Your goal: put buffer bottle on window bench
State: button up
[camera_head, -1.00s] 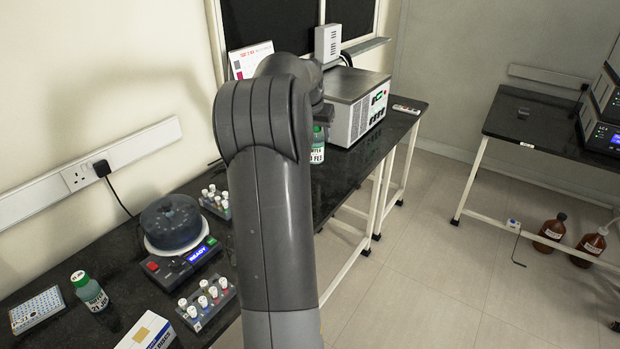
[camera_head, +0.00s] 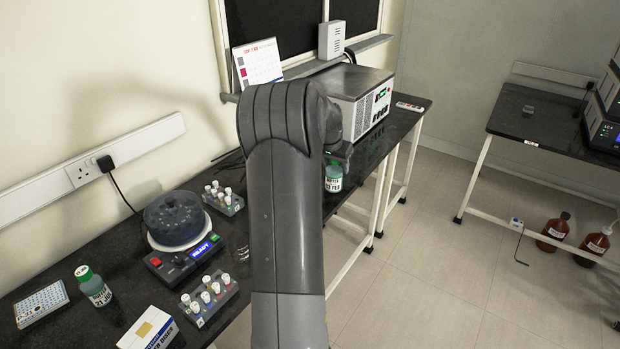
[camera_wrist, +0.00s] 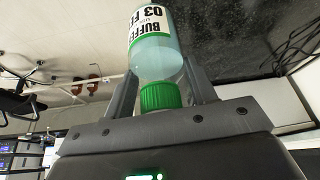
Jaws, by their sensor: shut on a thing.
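My gripper (camera_wrist: 160,80) is shut on a buffer bottle (camera_wrist: 150,35), a clear bottle with blue-green liquid, a green cap and a white label reading BUFFER. The fingers sit on either side of its neck and cap. In the head view the held bottle (camera_head: 333,181) hangs upright near the front edge of the black bench (camera_head: 222,272) under the window; I cannot tell whether it touches the top. My arm hides most of the gripper there. A similar green-capped bottle (camera_head: 96,289) stands at the bench's near left.
A grey metal instrument (camera_head: 362,98) stands behind the held bottle. A centrifuge (camera_head: 174,222), vial racks (camera_head: 209,299), a box (camera_head: 148,330) and a blue-dotted rack (camera_head: 41,304) crowd the near bench. Another black bench (camera_head: 560,128) is at right, with brown bottles (camera_head: 553,230) below.

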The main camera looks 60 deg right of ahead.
jog(key=shift+w+a+f, duration=0.2)
jog(key=shift+w+f, duration=1.45)
jog(key=shift+w, duration=0.05)
jog(key=shift+w+a+f, duration=0.2)
jog(key=shift+w+f, duration=1.45)
jog(key=shift+f, duration=0.05)
jog(key=shift+w+a+f, duration=0.2)
jog(key=shift+w+f, duration=1.45)
jog(key=shift+w, duration=0.05)
jog(key=shift+f, duration=0.15)
jog(key=o, duration=1.1)
